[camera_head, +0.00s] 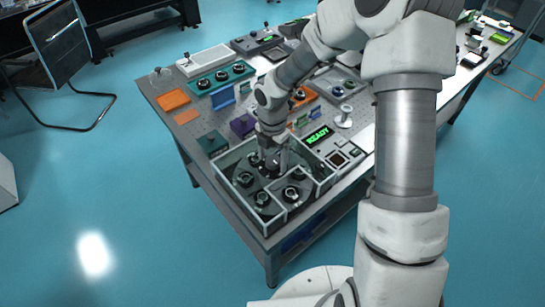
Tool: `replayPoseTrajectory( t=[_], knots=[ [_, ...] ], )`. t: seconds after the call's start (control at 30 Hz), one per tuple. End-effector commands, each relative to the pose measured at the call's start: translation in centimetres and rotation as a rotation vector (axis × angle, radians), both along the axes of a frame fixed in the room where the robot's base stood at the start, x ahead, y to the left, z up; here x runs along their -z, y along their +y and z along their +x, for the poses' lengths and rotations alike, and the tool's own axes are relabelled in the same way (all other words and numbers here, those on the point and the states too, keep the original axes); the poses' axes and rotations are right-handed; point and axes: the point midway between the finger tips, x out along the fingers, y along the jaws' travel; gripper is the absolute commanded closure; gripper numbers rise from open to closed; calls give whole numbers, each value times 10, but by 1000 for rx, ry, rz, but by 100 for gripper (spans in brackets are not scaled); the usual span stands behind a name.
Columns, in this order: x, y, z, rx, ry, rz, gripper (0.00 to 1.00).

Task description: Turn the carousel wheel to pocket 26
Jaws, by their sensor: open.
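The carousel wheel (243,195) is a dark disc with several black round pieces on it. It sits inside a clear-walled square enclosure (228,207) at the near left corner of the optical table. My gripper (270,170) reaches down into the enclosure, over the wheel's middle. The gripper is open; its fingertips are small, and I cannot tell whether they touch the wheel. Pocket numbers are too small to read. A panel beside the enclosure has a green display (318,136) reading READY. My forearm hides part of the table behind the gripper.
A teal box (213,143), a purple box (243,125) and orange blocks (173,100) stand behind the enclosure. A teal rack (220,79) with black knobs and a white rack (204,59) lie farther back.

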Motion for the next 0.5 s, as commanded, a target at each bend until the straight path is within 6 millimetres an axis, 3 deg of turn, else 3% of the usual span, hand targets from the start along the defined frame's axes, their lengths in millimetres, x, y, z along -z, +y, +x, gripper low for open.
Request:
replayPoseTrajectory(
  t=[0.17, 0.27, 0.5],
  knots=[
    [-5, 0, 0, 2, 1, -1, 19],
    [-17, -1, 1, 2, -3, 0, 19],
    [-73, -1, 1, 3, -5, -1, 19]
  ],
)
